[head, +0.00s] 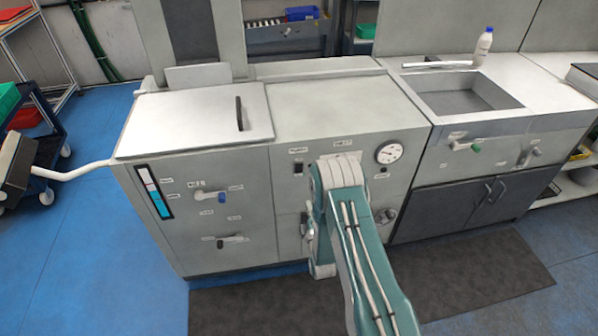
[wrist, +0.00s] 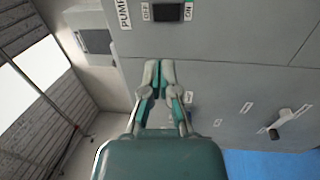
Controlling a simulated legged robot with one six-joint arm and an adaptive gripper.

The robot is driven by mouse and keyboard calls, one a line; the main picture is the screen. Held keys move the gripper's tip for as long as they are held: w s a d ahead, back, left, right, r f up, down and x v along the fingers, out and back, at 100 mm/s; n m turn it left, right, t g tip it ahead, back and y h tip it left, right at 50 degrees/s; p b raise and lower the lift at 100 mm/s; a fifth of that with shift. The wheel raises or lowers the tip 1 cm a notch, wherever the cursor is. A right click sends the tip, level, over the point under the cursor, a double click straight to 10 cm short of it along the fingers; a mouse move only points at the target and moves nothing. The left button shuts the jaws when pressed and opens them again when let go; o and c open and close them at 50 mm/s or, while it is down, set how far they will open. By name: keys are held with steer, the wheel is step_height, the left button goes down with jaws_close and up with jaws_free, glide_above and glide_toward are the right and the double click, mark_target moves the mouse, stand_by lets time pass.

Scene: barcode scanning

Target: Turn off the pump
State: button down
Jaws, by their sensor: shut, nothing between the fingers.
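In the wrist view, the pump switch (wrist: 168,11) is a dark rocker at the top edge, beside a PUMP label (wrist: 124,13). OFF is printed on its left side and ON on its right; which way it is pressed I cannot tell. My gripper (wrist: 159,66) is shut and empty, its fingertips below the switch in the picture and apart from it. In the head view, a small black switch (head: 298,169) left of my arm looks like the same one, but its label is too small to read. My fingertips are hidden there behind my arm.
The grey machine (head: 330,105) carries a round gauge (head: 389,152) right of my arm and a blue-handled valve (head: 212,196) on the left panel. A sink (head: 466,94) and a white bottle (head: 483,46) are at right. A dark mat (head: 470,280) lies in front.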

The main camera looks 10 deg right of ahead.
mark_target(299, 168)
steer(key=w, duration=0.4)
steer(key=w+r, duration=0.1)
steer(key=w, duration=0.4)
steer(key=w+r, duration=0.1)
steer(key=w, duration=0.4)
steer(key=shift+w+r+g, duration=0.15)
steer(key=shift+w+g, duration=0.05)
steer(key=shift+g, duration=0.1)
stand_by(0.3)
